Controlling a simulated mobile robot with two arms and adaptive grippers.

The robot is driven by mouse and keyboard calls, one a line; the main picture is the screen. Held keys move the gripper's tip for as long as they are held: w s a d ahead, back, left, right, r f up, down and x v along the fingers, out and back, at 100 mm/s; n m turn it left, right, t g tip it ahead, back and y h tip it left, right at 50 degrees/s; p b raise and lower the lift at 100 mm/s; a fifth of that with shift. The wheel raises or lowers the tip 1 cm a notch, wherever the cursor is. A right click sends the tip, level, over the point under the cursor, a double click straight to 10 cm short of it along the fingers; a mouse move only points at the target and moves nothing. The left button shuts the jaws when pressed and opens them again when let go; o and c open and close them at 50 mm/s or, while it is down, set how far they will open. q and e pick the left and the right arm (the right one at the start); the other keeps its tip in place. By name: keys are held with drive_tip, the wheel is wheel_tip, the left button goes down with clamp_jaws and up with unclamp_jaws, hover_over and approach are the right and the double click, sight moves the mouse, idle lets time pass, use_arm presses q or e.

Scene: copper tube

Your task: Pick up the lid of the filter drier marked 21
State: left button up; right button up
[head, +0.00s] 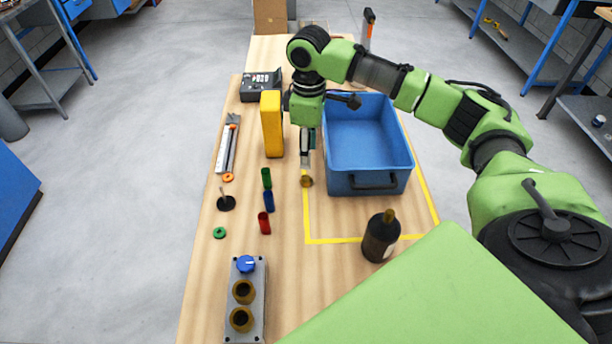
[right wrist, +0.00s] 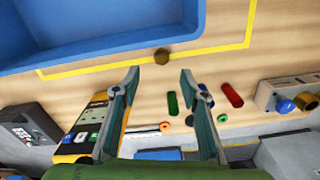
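A small brass-coloured round piece (head: 306,181) lies on the wooden table just left of the blue crate; it also shows in the right wrist view (right wrist: 161,56). My right gripper (head: 305,163) is above the table close to this piece. In the right wrist view its two fingers (right wrist: 160,72) are spread apart with nothing between them, and the brass piece appears just beyond the fingertips. No marking 21 is legible, so I cannot tell which piece is the filter drier or its lid. My left gripper is not in view.
The blue crate (head: 364,183) stands inside a yellow outline. Green (head: 266,178), blue (head: 268,201) and red (head: 264,223) cylinders lie to the left. A yellow device (head: 271,124) stands behind them. A dark bottle (head: 380,238) and a grey block with a blue knob (head: 246,264) are nearer.

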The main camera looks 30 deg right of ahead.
sight(307, 178)
wheel_tip(307, 178, down, 4)
drive_tip(key=shift+r, duration=0.2)
drive_tip(key=shift+f+p, duration=0.4)
drive_tip(key=shift+f, duration=0.2)
drive_tip(key=f, duration=0.3)
drive_tip(key=shift+s+a+f+p, duration=0.1)
drive_tip(key=shift+a+f+p, duration=0.1)
drive_tip(key=shift+a+p, duration=0.15)
drive_tip(key=shift+d+f, duration=0.1)
drive_tip(key=shift+f, duration=0.3)
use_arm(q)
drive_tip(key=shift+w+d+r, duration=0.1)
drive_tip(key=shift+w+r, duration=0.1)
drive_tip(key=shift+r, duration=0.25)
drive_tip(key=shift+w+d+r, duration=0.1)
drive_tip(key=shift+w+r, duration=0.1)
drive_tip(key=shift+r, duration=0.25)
use_arm(e)
drive_tip(key=c, duration=1)
